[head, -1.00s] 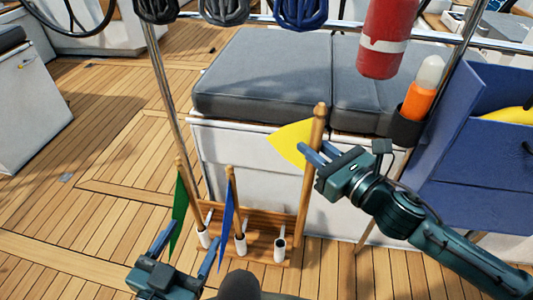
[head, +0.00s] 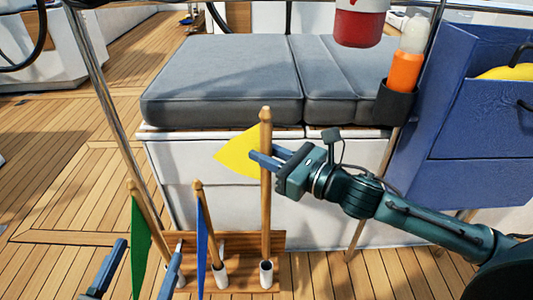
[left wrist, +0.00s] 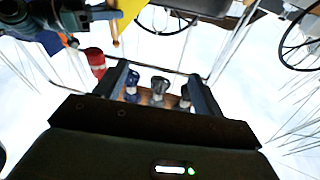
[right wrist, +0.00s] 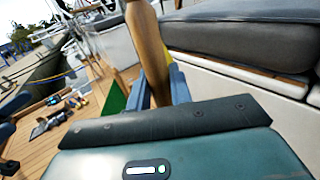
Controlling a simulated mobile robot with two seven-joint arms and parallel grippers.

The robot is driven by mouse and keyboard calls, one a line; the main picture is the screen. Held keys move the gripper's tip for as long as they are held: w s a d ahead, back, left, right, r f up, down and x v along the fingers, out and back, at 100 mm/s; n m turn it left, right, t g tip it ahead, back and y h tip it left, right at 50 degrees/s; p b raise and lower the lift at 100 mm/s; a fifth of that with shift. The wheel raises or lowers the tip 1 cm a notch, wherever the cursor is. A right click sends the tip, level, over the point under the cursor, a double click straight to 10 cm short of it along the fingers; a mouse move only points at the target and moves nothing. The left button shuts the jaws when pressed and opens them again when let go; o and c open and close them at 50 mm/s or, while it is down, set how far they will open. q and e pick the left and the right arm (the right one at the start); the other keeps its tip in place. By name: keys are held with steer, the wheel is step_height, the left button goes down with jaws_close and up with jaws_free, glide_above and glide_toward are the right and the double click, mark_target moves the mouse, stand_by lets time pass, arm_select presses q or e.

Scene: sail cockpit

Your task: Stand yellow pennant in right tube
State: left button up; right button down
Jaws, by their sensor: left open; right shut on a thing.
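The yellow pennant (head: 236,153) has a wooden pole (head: 265,205) that stands nearly upright in the head view. My right gripper (head: 264,157) is shut on this pole at flag height. The pole's lower end meets the mouth of the white right tube (head: 266,275); I cannot tell how deep it sits. In the right wrist view the pole (right wrist: 148,50) runs between the fingers. The green pennant (head: 140,245) and blue pennant (head: 202,250) lean in the other tubes. My left gripper (head: 146,262) is open and empty, low in front of them.
The tubes stand on a wooden rack (head: 240,242) before a white bench with grey cushions (head: 222,82). A steel rail (head: 100,85) rises at left. A red cylinder (head: 360,22), orange bottle (head: 405,70) and blue box (head: 485,135) are at right.

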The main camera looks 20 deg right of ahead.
steer(key=f, duration=0.1)
steer(key=b, duration=0.5)
glide_above(270, 197)
steer(key=f, duration=0.3)
steer(key=w+f, duration=0.1)
steer(key=f, duration=0.1)
steer(key=shift+a+f, duration=0.25)
steer(key=shift+f+b, duration=1.15)
steer(key=shift+f, duration=0.75)
arm_select(q)
step_height(270, 197, up, 8)
steer(key=m+t+h, duration=0.1)
steer(key=m+h, duration=0.6)
steer(key=h, duration=0.1)
steer(key=shift+w+a+f+t, duration=0.2)
steer(key=shift+t, duration=0.1)
arm_select(e)
steer(key=shift+f, duration=0.8)
steer(key=c, duration=1.2)
jaws_free()
arm_select(q)
steer(key=shift+r, duration=0.1)
arm_select(e)
steer(key=shift+s+d, duration=0.1)
steer(key=shift+s, duration=0.05)
